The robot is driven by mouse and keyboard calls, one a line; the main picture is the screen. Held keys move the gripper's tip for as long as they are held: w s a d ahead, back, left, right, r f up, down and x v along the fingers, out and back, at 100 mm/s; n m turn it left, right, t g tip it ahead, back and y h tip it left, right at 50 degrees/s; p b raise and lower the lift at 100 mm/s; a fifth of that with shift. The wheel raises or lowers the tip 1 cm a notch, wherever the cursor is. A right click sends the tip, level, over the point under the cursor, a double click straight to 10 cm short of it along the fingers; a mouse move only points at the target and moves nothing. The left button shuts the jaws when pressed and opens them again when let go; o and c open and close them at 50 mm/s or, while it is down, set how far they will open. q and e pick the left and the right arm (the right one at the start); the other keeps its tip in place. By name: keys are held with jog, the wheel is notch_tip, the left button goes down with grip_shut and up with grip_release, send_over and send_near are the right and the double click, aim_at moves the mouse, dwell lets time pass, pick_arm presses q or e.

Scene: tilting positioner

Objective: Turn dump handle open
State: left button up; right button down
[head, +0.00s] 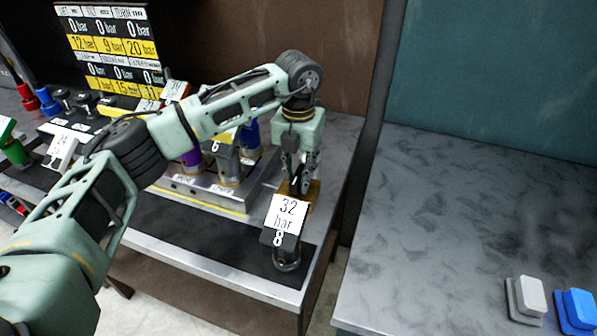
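My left gripper (300,185) points down at the right part of the left bench, just over a brass-coloured block (312,195). Its fingertips come close together by a small dark part on the block. I cannot tell whether they grip it or only stand beside it. Which part is the dump handle is not clear; the gripper and a white card reading "32 bar" (289,213) hide much of the block. Below the card is a dark piece marked 8 with a dark round fitting (287,258). My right gripper is not in view.
A metal manifold (205,192) with several coloured fittings stands left of the gripper. A pressure board (108,45) is at the back left. The right bench (450,220) is mostly clear, with a white button (527,297) and a blue button (577,308) at its front.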

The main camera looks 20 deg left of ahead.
aim_at(298, 173)
pick_arm(q)
jog(key=shift+o, duration=0.5)
notch_tip(298, 173, up, 12)
dwell(0.3)
jog(key=shift+f, duration=0.1)
